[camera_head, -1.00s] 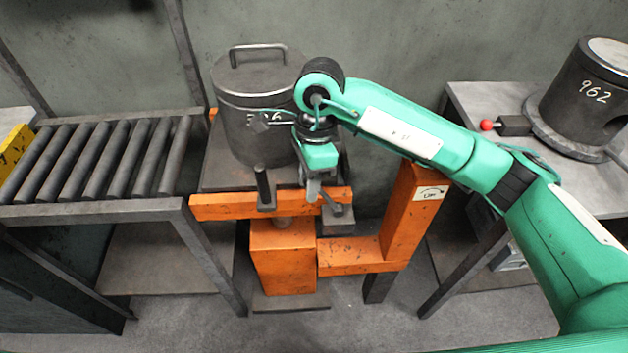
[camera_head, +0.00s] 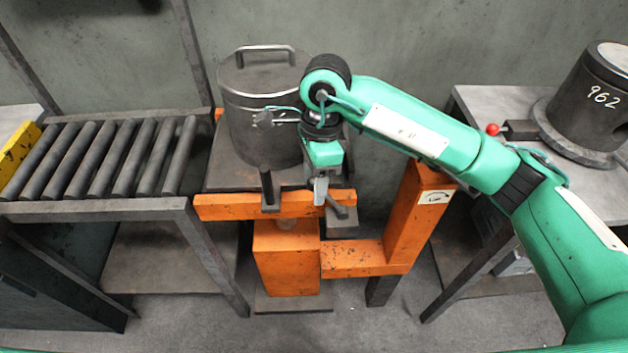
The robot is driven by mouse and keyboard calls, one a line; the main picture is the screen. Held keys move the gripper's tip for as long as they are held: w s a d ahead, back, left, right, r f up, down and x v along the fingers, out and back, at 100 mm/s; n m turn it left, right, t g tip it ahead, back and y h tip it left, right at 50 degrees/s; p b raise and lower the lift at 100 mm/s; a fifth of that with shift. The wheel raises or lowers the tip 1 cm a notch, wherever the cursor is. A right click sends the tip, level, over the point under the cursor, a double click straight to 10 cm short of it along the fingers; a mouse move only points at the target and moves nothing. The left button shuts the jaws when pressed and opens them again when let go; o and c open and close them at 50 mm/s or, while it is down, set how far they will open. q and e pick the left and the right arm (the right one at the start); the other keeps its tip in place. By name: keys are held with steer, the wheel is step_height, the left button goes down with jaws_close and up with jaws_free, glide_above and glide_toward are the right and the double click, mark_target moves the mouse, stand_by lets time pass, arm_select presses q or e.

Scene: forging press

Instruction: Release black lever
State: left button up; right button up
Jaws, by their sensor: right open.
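A black upright lever (camera_head: 269,187) stands at the front of the orange press frame (camera_head: 230,206). A second short dark handle (camera_head: 339,209) slants at the frame's right front, beside a dark block. I cannot tell which of the two the task means. My right gripper (camera_head: 320,194) points down just left of the slanted handle and right of the upright lever. It is open, with nothing seen between its fingers. Whether it touches the slanted handle is unclear. My left gripper is not in view.
A grey lidded pot (camera_head: 262,100) stands on the press, partly behind my right arm. A roller conveyor (camera_head: 90,209) is at the left. At the right, a grey table (camera_head: 490,100) bears a dark cylinder marked 962 (camera_head: 590,105) and a red-knobbed lever (camera_head: 493,129).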

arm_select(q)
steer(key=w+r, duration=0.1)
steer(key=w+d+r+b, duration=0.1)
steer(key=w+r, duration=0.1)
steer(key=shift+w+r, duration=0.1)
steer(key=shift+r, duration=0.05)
arm_select(e)
step_height(320, 180, up, 13)
steer(key=w+d, duration=0.1)
steer(key=w, duration=0.1)
steer(key=shift+w+f, duration=0.15)
steer(key=shift+d, duration=0.1)
